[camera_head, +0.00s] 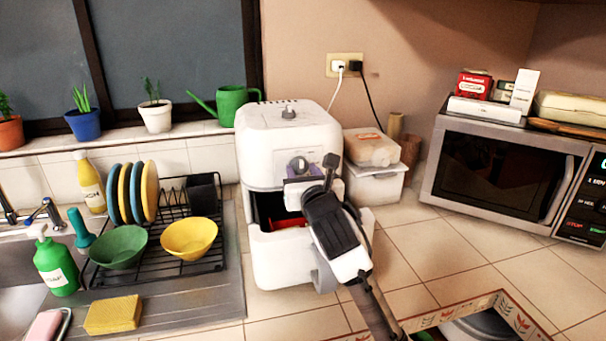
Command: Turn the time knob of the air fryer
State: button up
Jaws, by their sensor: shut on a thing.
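The white air fryer (268,134) stands on the counter against the wall. Its drawer (280,258) is partly out, with something red inside. A round grey knob (299,165) is on its upper front, partly covered by my gripper. Another small grey knob (289,114) is on its top. Which of the two is the time knob cannot be read. My gripper (301,176) is at the upper front, shut on the front knob. The fingertips are mostly hidden by the gripper body, and the knob's markings are too small to read.
A black dish rack (158,268) with plates and two bowls stands to the left. Lidded boxes (372,184) stand close on the right, then a microwave (492,170). A green watering can (228,104) sits behind on the ledge. Tiled counter on the right front is clear.

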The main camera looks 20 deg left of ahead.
jog(key=shift+f, duration=0.1)
jog(key=m+b, duration=0.2)
jog(key=m, duration=0.1)
jog(key=m+b, duration=0.2)
jog(key=m, duration=0.3)
jog(key=shift+m, duration=0.3)
jog(key=m+b, duration=0.1)
jog(key=m, duration=0.3)
jog(key=shift+m, duration=2.5)
jog(key=o, duration=1)
